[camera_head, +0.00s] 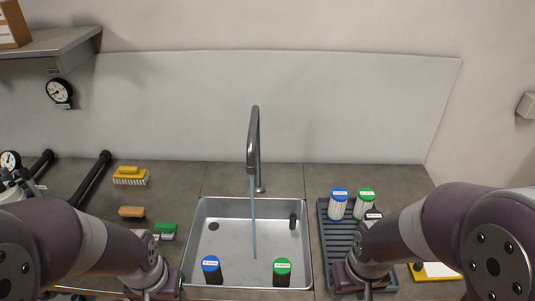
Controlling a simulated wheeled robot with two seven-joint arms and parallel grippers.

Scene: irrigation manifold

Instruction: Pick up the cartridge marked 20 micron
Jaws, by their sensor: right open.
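Two white cartridges stand upright on the grey ribbed tray (328,240) right of the sink: one with a blue cap (340,194), one with a green cap (366,195). Another dark-topped item with a small label (373,215) is partly hidden behind my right arm. Two dark cartridges stand in the front of the sink, one blue-capped (211,267) and one green-capped (283,270). The cap labels are too small to read. My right gripper (365,284) is open, low over the tray's front. My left gripper (152,290) is left of the sink, its fingers unclear.
Water runs from the tap (254,150) into the steel sink (240,213). A yellow brush (130,176), brown block (131,212) and green-topped brush (166,229) lie on the left counter. Dark pipes (92,178) lie farther left. A yellow-edged white item (437,271) lies right of the tray.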

